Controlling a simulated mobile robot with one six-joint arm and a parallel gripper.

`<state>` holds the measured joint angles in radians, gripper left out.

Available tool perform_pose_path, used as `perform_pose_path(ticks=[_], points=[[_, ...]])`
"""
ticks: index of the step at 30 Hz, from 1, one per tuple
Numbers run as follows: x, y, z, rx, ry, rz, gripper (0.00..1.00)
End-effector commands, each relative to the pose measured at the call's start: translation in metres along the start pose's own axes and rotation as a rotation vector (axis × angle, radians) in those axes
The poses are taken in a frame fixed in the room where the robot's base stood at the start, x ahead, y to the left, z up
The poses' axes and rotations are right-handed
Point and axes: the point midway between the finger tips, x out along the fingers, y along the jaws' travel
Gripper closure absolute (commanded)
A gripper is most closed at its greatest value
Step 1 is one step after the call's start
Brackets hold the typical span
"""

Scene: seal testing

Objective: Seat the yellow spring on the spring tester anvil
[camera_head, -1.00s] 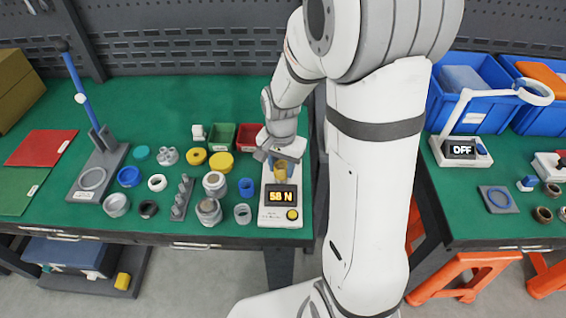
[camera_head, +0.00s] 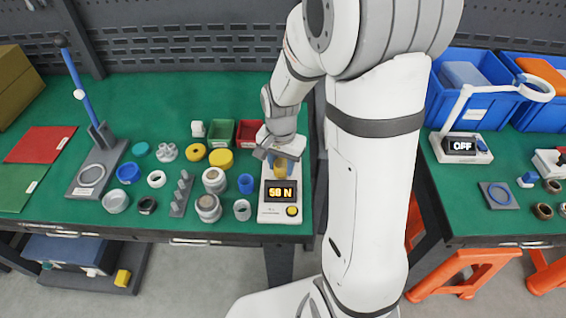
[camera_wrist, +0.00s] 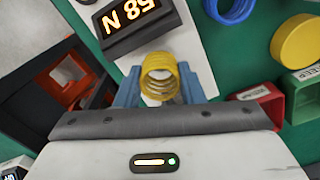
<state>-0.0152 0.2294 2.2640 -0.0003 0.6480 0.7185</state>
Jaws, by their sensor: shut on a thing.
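The yellow spring (camera_wrist: 160,77) is between the two blue fingers of my gripper (camera_wrist: 160,88) in the wrist view, and the fingers are shut on it. In the head view the spring (camera_head: 281,168) stands upright at the back part of the spring tester (camera_head: 275,215), over the place of its anvil. The anvil itself is hidden by the spring and my gripper, so I cannot tell whether the spring touches it. The tester display (camera_wrist: 128,22) is lit and reads 58 N.
A blue spring (camera_head: 246,184) stands just left of the tester. Yellow discs (camera_head: 221,158), a green bin (camera_head: 249,133) and a red bin (camera_wrist: 258,99) lie close by. More rings and cylinders fill the bench to the left. The bench's right edge is near the tester.

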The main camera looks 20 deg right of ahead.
Motion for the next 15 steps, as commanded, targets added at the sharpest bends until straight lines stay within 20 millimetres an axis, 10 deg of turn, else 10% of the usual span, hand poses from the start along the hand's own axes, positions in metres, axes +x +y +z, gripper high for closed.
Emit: perform_pose_path(ticks=[15], points=[[0.0062,0.0003,-0.0006,0.001,0.0,0.0,0.88]])
